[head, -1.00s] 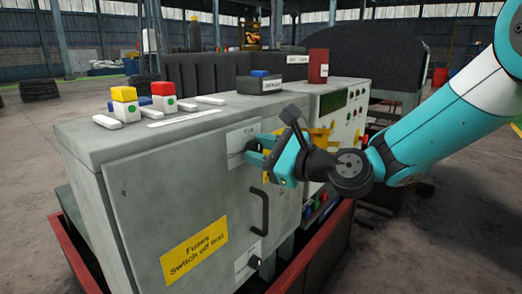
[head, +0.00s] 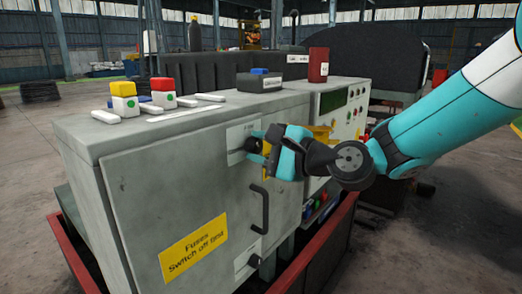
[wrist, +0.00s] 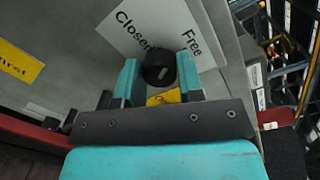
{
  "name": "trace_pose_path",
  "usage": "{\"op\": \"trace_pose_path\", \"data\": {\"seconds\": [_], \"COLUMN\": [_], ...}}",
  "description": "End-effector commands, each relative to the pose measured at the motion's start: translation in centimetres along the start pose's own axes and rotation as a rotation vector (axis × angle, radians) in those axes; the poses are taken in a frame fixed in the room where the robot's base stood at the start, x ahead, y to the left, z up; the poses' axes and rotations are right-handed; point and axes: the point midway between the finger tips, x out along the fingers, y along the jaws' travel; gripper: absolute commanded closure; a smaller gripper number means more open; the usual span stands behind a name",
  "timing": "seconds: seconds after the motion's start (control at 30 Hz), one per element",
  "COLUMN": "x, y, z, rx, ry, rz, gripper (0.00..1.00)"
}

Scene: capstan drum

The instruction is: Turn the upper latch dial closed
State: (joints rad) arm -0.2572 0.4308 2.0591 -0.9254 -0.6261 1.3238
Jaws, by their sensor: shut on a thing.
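The upper latch dial (head: 253,146) is a small black round knob on a white plate (head: 238,135) near the top of the grey cabinet door (head: 180,200). In the wrist view the dial (wrist: 160,66) sits between my two teal fingers, which are on either side of it. A short pale mark shows on the dial's face. The plate reads "Closed" and "Free"; the exact position the mark points to is hard to tell. My gripper (head: 264,151) is shut on the dial, and its fingers partly hide it in the head view.
A lower black dial (head: 254,262) is on the same door, below a dark handle (head: 260,210). Coloured button blocks (head: 163,92) stand on the cabinet top. A red rail (head: 340,232) runs around the base.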

Motion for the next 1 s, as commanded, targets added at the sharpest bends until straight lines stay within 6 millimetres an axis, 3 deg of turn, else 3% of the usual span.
{"op": "trace_pose_path", "data": {"seconds": [1.0], "x": [0.02], "y": [0.47], "z": [-0.06], "rx": [-0.896], "ry": [0.046], "rz": [0.031], "gripper": [0.89]}}
